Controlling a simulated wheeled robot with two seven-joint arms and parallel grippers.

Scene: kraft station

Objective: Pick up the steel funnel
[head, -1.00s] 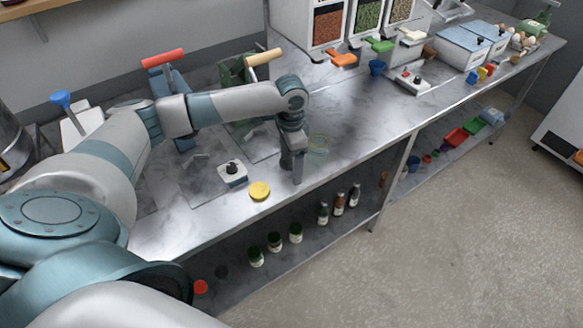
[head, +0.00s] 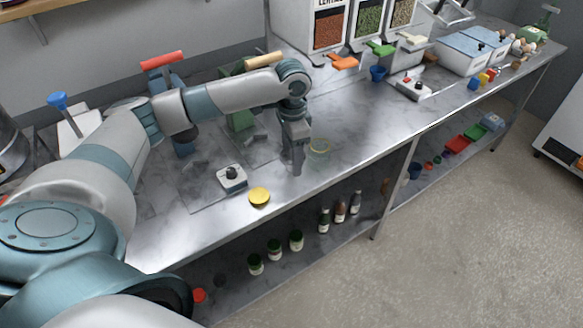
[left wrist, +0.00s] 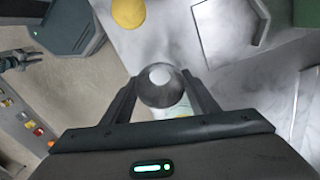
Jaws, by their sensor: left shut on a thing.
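The steel funnel (left wrist: 174,89) is a shiny grey round piece with a pale round centre, held between the fingertips of my left gripper (left wrist: 160,92) in the left wrist view. In the head view my left gripper (head: 297,170) points down over the front part of the steel counter, shut on the funnel. The funnel cannot be made out there. What looks like my right gripper (left wrist: 18,60) shows small and dark at the left edge of the left wrist view; its jaws are too small to judge.
Bottles (head: 340,212) stand on the shelf below.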

